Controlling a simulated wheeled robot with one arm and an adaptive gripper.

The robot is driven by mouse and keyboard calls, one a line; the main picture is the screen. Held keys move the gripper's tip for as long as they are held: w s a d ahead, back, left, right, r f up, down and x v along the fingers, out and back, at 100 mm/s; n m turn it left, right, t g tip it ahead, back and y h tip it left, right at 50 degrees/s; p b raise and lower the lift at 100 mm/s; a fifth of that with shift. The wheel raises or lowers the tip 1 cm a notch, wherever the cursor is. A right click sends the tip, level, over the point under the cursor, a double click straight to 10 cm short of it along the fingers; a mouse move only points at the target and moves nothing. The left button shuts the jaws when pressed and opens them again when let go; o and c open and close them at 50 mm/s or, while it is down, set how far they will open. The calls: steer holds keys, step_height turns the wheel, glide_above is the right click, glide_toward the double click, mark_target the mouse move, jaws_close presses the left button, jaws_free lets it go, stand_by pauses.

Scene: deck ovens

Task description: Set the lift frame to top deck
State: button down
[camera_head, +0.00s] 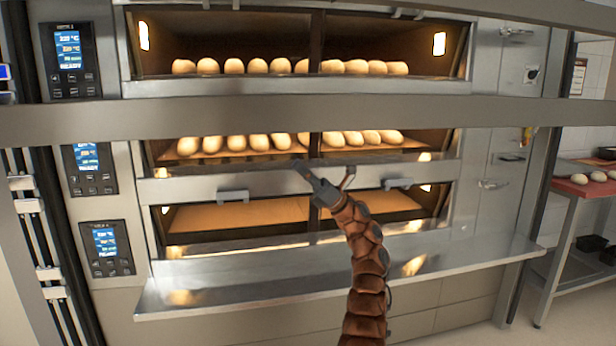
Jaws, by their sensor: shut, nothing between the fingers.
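The lift frame shows as a wide grey horizontal bar (250,113) across the front of the ovens, between the top and middle decks. Another grey bar crosses the upper right edge, and dark upright rails run down the left side. The top deck (290,45) is lit, with a row of pale loaves inside. My gripper (326,172) is shut and empty, below the wide bar and in front of the middle deck's lower edge. It appears apart from the bar. My brown segmented arm rises to it from the bottom.
The middle deck (250,158) holds more loaves; the bottom deck (265,212) looks empty. A steel ledge (240,288) juts out below. Control panels (72,60) line the left. A side table (562,190) with dough on a red surface stands at right.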

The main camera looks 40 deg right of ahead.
steer(key=w+a+r, duration=0.1)
steer(key=a+r, duration=0.2)
steer(key=r, duration=0.4)
steer(key=shift+w, duration=0.3)
steer(key=shift+r, duration=0.2)
